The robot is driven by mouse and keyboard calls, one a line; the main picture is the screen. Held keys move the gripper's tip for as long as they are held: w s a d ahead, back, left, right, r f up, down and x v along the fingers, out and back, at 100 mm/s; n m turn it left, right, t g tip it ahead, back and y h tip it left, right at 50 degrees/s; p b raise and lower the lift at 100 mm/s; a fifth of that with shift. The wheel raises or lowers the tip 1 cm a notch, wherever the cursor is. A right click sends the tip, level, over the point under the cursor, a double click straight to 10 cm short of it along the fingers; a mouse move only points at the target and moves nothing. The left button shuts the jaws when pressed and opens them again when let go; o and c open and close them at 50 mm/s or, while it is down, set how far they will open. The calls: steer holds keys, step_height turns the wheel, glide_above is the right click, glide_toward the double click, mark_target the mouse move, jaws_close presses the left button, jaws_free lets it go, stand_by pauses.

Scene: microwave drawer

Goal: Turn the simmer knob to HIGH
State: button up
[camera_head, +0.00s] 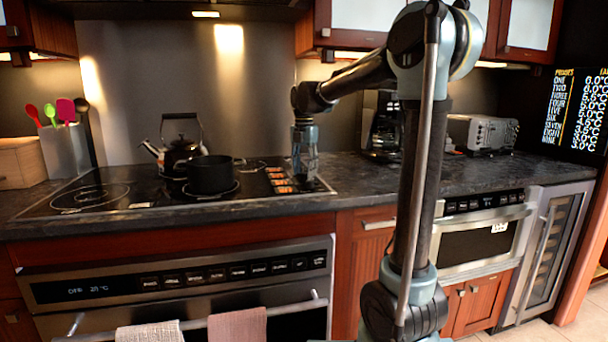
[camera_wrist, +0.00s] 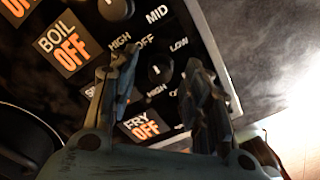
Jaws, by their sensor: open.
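In the wrist view a round black knob (camera_wrist: 160,70) with a small white mark sits between my open fingers. Printed OFF, LOW and HIGH show around it. My gripper (camera_wrist: 161,64) is over the panel, one finger on each side of the knob; I cannot tell whether either finger touches it. The left finger hides most of an adjacent label (camera_wrist: 91,88) beginning with S, so this looks like the simmer knob. In the head view my gripper (camera_head: 304,178) points down at the right end of the cooktop, where orange displays (camera_head: 280,181) show.
Another knob (camera_wrist: 115,8) beside the BOIL label (camera_wrist: 62,45) and a FRY label (camera_wrist: 143,126) are close by; both labels read OFF. A black pot (camera_head: 210,175) and kettle (camera_head: 180,152) stand left of my gripper.

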steer(key=shift+f, duration=0.7)
steer(key=shift+c, duration=0.5)
jaws_close()
